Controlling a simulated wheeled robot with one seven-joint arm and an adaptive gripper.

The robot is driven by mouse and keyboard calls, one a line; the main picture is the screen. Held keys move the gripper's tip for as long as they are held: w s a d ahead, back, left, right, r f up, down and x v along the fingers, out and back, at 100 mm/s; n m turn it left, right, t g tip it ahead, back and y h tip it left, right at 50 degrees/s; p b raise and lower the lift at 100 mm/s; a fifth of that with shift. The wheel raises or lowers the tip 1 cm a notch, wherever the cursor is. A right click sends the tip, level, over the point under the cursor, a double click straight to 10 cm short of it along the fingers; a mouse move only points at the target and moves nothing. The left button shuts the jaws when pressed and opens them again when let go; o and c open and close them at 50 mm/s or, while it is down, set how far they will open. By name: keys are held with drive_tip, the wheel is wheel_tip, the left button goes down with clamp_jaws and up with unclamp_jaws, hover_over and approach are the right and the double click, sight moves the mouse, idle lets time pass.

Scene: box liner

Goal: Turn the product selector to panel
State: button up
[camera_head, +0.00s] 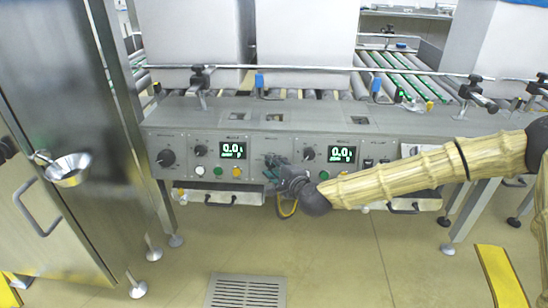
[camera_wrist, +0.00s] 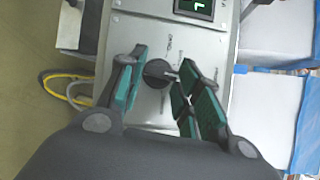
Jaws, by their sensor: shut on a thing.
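The product selector (camera_wrist: 157,73) is a round dark knob on a grey panel face, with small markings around it too small to read. A light pointer mark shows at its right side in the wrist view. My gripper (camera_wrist: 161,60) has its teal-padded fingers on either side of the knob, shut on it. In the head view my gripper (camera_head: 277,170) is at the middle of the control panel (camera_head: 225,142), between two green-lit displays, and hides the selector there.
A large black knob (camera_head: 166,157) and a smaller knob (camera_head: 199,150) sit to the left. Another knob (camera_head: 308,153) is right of my gripper, near coloured buttons. A yellow cable (camera_head: 287,209) hangs below. A steel cabinet (camera_head: 50,150) stands at the left; rollers (camera_head: 395,75) run behind.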

drive_tip(key=shift+w+a+r+n+g+h+p, duration=0.15)
drive_tip(key=shift+n+g+h+p, duration=0.8)
drive_tip(key=shift+n+p, duration=2.05)
drive_tip(key=shift+s+a+r+n+g+h+p, duration=0.25)
drive_tip(key=shift+n+g+h+p, duration=0.65)
drive_tip(key=shift+p, duration=3.85)
drive_tip(key=shift+w+a+r+n+g+h+p, duration=0.2)
drive_tip(key=shift+n+g+h+p, duration=0.7)
drive_tip(key=shift+n+p, duration=2.2)
drive_tip(key=shift+d+m+t+h+p, duration=0.1)
drive_tip(key=shift+m+t+h+p, duration=0.15)
drive_tip(key=shift+m+h+p, duration=0.55)
drive_tip(key=o, duration=1)
drive_tip(key=shift+y, duration=0.35)
drive_tip(key=shift+w, duration=0.1)
drive_tip(key=v, duration=1.2)
